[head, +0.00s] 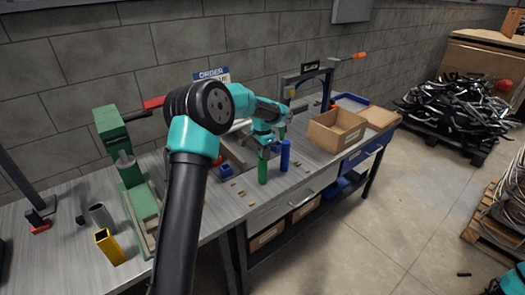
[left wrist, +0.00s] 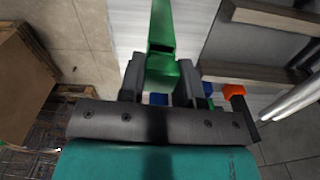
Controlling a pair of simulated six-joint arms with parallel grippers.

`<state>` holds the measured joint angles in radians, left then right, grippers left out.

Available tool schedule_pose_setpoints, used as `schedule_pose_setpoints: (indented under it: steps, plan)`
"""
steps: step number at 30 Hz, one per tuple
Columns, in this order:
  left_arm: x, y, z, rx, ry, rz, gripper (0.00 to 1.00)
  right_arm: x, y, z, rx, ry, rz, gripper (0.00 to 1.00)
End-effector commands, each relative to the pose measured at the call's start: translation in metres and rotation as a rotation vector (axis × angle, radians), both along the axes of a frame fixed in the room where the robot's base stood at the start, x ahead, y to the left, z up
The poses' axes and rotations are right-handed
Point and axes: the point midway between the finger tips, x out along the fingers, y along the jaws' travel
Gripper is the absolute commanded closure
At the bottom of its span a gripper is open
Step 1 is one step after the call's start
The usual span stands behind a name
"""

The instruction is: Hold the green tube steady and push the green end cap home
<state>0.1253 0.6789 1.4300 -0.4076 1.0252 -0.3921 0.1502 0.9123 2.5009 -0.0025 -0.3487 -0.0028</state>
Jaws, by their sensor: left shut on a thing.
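The green tube (head: 263,172) stands upright near the bench's front edge in the head view. My left gripper (head: 265,148) is above it, at its upper end. In the left wrist view my left gripper (left wrist: 159,88) is shut on a green part (left wrist: 162,70), which I take to be the tube. A dark slot shows across this green part, and a longer green length runs up beyond it. I cannot make out the green end cap as a separate piece. A black and teal piece of my right arm shows at the lower right corner of the head view; its jaws cannot be made out.
A blue tube (head: 285,155) stands close to the right of the green one. A small blue block (head: 226,170) and an open cardboard box (head: 336,131) are on the bench.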

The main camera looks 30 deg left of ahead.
Motion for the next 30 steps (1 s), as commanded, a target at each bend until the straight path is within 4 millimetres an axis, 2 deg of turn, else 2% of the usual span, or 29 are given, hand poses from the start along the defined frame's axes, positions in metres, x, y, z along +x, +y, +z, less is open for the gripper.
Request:
schedule_pose_setpoints:
  steps: [16,17,18,25,30]
  plan:
    - [0.0,0.0,-0.0111,0.0,0.0,0.0,0.91,0.0,0.0,0.0,0.0,0.0,0.0,0.28]
    - [0.0001,-0.0001,-0.0109,0.0,0.0,0.0,0.67,0.0,0.0,0.0,0.0,0.0,0.0,0.28]
    - [0.0001,-0.0001,-0.0108,0.0,-0.001,0.0,0.63,0.0,0.0,0.0,0.0,0.0,0.0,0.28]
    - [0.0001,-0.0001,-0.0105,0.0,-0.001,0.0,0.41,0.0,0.0,0.0,0.0,0.0,0.0,0.28]
    - [0.0001,-0.0001,-0.0104,0.0,-0.001,0.0,0.39,0.0,0.0,0.0,0.0,0.0,0.0,0.28]
